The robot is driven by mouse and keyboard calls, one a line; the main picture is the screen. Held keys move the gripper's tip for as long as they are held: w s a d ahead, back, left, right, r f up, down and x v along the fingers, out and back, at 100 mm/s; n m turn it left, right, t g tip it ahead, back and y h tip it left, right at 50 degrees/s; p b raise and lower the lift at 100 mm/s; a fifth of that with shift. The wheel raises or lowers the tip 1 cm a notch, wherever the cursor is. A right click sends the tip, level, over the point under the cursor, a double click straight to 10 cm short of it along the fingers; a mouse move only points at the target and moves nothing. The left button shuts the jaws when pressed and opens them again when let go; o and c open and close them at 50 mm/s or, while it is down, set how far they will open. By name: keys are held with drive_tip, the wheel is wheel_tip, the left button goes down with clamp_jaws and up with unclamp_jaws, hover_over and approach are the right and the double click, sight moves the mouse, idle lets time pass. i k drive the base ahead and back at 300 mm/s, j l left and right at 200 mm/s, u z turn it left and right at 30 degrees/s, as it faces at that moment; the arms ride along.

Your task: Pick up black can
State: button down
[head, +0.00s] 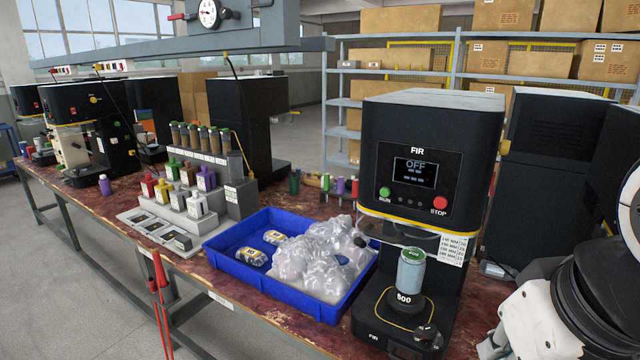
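No can is plainly all black. Two small dark cans with yellow and white labels lie in the left part of the blue tray (292,306): a nearer can (252,257) and a farther can (275,238). Dark shapes also show among the clear plastic bags (318,262) in the tray, too covered to identify. A pale grey-blue can with a green top (411,270) stands upright on the base of the black FIR machine (425,150). Parts of my arm show at the lower right, apart from the cans. My gripper's fingertips are not visible.
A stepped rack (240,200) with several coloured bottles stands left of the tray. Small coloured bottles (340,186) stand behind it. Other black machines line the worn red bench (90,195). A grey overhead beam (130,55) crosses above the bench. Shelves of cartons stand behind.

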sight(410, 275)
drive_tip(key=j+z, duration=0.2)
drive_tip(key=j, duration=0.3)
drive_tip(key=j+z, duration=0.25)
drive_tip(key=j, duration=0.25)
drive_tip(key=j+z, duration=0.2)
drive_tip(key=j, duration=0.25)
drive_tip(key=k+j+z, duration=0.25)
drive_tip(key=j, duration=0.2)
drive_tip(key=j+z, duration=0.2)
drive_tip(key=j, duration=0.3)
